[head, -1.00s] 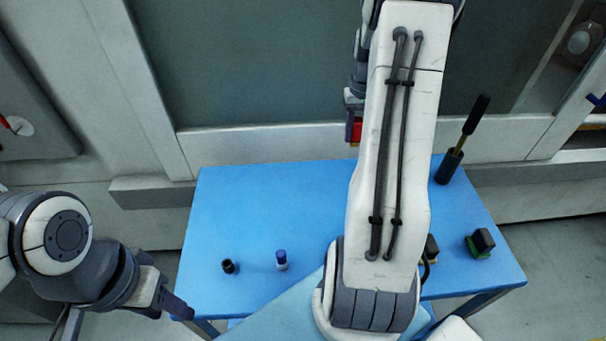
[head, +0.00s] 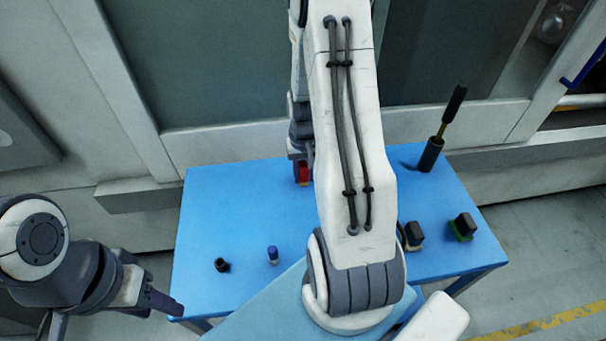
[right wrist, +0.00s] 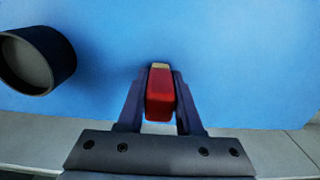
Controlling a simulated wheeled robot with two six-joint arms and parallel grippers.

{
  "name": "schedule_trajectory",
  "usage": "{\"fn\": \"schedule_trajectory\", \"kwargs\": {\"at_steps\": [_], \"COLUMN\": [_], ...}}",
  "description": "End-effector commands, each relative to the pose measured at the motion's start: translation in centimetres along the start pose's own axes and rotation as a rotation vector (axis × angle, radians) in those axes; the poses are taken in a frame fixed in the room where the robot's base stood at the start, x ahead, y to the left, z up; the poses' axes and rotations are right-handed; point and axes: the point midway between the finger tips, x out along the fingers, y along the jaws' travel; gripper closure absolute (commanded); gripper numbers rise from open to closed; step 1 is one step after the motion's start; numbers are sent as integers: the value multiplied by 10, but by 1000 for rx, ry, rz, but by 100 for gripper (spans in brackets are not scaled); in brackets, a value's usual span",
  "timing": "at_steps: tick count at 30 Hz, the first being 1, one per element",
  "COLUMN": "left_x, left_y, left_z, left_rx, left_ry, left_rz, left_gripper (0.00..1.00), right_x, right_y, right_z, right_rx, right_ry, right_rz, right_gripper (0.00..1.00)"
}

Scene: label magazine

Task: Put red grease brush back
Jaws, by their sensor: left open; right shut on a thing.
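The red grease brush shows as a red handle (right wrist: 160,96) with a pale tan end between the fingers of my right gripper (right wrist: 160,100) in the right wrist view. The right gripper is shut on it. In the head view the red handle (head: 304,173) shows below my right gripper near the table's back edge; its lower part is unclear. A dark round holder with an open, empty-looking mouth (right wrist: 38,62) stands left of the gripper, apart from it, in the right wrist view. My left gripper (head: 166,304) is open and empty by the table's front left corner.
The blue table (head: 225,215) bears a small black cup (head: 221,265), a blue-capped bottle (head: 273,255), a dark holder (head: 431,156) with a black-handled tool (head: 453,103), and two dark blocks (head: 463,226) (head: 412,236). The left back is clear. My right arm hides the middle.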

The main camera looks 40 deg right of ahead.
Motion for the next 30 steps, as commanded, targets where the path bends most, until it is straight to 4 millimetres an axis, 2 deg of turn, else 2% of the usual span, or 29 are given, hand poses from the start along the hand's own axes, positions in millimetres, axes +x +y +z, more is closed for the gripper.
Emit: {"fn": "schedule_trajectory", "kwargs": {"at_steps": [3, 12, 13, 14, 15, 26, 30], "left_x": [-2, 1, 0, 0, 0, -1, 1], "left_y": [0, 0, 0, 0, 0, 0, 0], "left_z": [0, 0, 0, 0, 0, 0, 0], "left_rx": [0, 0, 0, 0, 0, 0, 0], "left_ry": [0, 0, 0, 0, 0, 0, 0], "left_rz": [0, 0, 0, 0, 0, 0, 0], "left_gripper": [50, 50, 50, 50, 50, 50, 50], "right_x": [7, 10, 9, 9, 9, 5, -13], "right_y": [0, -1, -1, -1, -1, -1, 0], "right_z": [0, 0, 0, 0, 0, -1, -2], "right_rx": [-1, -2, -2, -2, -2, -2, -1], "right_ry": [1, 1, 2, 2, 2, 3, 7], "right_rz": [0, 0, 0, 0, 0, 0, 0], "right_gripper": [100, 100, 54, 43, 36, 36, 36]}}
